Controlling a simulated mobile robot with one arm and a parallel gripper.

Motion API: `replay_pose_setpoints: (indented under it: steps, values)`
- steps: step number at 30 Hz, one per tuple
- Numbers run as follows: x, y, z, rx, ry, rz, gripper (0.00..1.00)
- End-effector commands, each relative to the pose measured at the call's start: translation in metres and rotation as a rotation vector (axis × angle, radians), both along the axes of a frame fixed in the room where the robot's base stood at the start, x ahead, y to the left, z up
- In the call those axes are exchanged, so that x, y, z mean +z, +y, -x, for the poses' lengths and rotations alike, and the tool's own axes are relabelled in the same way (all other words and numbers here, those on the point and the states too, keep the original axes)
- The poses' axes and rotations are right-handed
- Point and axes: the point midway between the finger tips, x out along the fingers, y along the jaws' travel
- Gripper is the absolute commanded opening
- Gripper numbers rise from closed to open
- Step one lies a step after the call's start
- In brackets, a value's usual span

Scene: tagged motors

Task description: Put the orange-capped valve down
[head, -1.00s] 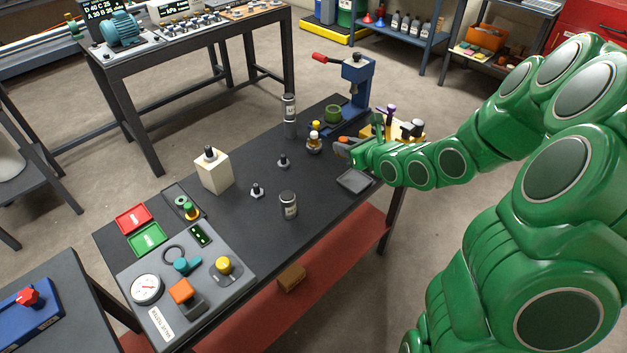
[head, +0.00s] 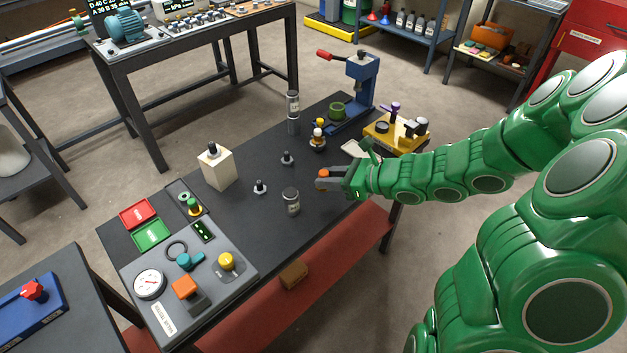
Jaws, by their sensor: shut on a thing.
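My gripper (head: 332,181) is shut on the orange-capped valve (head: 323,173). Only its orange cap shows clearly; the fingers hide most of its body. It is over the right part of the dark bench (head: 240,225); I cannot tell whether the valve touches the bench top.
Small black-knobbed pieces (head: 287,159) stand left of the gripper. A cream block (head: 218,169) and grey gauge panel (head: 215,262) are further left.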

Motion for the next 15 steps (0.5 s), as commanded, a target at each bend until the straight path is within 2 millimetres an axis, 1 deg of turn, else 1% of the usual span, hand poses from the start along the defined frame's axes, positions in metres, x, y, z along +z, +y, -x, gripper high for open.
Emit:
replay_pose_setpoints:
  steps: [4,15]
  values:
    - [-0.008,0.005,-0.015,0.005,0.0,0.0,0.0]
    - [-0.033,0.016,-0.071,0.004,-0.003,0.003,0.0]
